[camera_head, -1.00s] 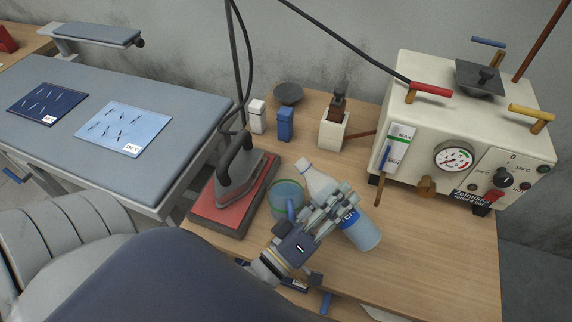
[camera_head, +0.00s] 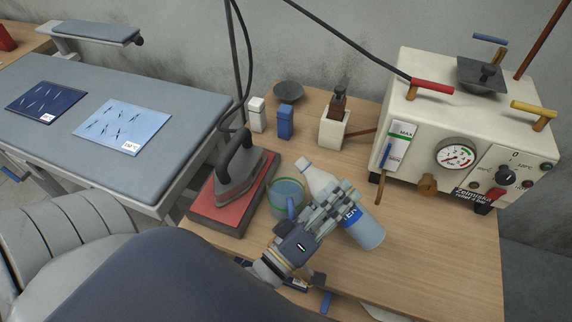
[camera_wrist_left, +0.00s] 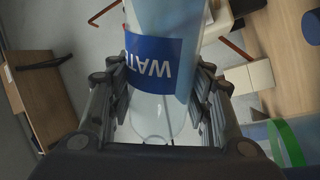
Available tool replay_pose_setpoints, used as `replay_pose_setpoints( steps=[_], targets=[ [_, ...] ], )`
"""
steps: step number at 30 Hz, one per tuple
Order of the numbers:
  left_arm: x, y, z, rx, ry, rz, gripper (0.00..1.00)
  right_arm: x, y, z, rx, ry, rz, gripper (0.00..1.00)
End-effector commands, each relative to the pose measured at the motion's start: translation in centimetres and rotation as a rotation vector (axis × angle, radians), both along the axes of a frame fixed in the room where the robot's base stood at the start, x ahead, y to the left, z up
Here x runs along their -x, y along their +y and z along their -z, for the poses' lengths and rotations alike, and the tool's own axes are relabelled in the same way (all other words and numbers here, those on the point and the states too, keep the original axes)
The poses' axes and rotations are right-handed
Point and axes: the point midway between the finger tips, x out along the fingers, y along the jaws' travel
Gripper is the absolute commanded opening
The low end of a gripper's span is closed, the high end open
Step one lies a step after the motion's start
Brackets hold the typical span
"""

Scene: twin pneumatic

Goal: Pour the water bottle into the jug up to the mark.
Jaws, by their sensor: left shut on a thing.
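The clear water bottle (camera_head: 365,230) with a blue label is tilted, its white cap end up and left, close to the jug. My left gripper (camera_head: 335,212) is shut around its middle, above the wooden table. In the left wrist view the bottle (camera_wrist_left: 170,20) stands between the fingers, with its blue "WATE" label visible. The jug (camera_head: 286,198) is a see-through bluish cup with a green band, standing on the table just left of the bottle. Part of the jug (camera_wrist_left: 288,142) shows at the right edge of the left wrist view. The mark cannot be read. My right gripper is not in view.
An iron (camera_head: 238,178) rests on a red pad (camera_head: 212,212) left of the jug. A white steam generator (camera_head: 425,120) with a gauge stands at the back right. Small white and blue boxes (camera_head: 285,122) and a brown bottle in a holder (camera_head: 334,128) are behind. The table's right front is clear.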

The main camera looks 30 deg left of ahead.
Motion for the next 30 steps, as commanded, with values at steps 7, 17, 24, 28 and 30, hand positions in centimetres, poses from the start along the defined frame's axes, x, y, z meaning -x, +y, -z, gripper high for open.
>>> replay_pose_setpoints(
  steps=[7,17,24,28,30],
  targets=[
    [0.0,-0.06,-0.06,0.016,-0.002,-0.001,0.07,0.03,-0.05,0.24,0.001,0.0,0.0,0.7],
    [0.01,-0.14,-0.05,0.036,-0.001,-0.001,0.07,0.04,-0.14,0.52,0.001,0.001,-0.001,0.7],
    [0.01,-0.2,-0.04,0.05,0.0,-0.001,0.07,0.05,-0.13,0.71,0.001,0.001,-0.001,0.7],
    [0.01,-0.21,-0.05,0.059,0.001,-0.001,0.07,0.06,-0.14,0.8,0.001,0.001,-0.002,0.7],
    [0.01,-0.23,-0.04,0.063,0.002,-0.001,0.07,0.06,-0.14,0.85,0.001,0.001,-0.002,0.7]
  ],
)
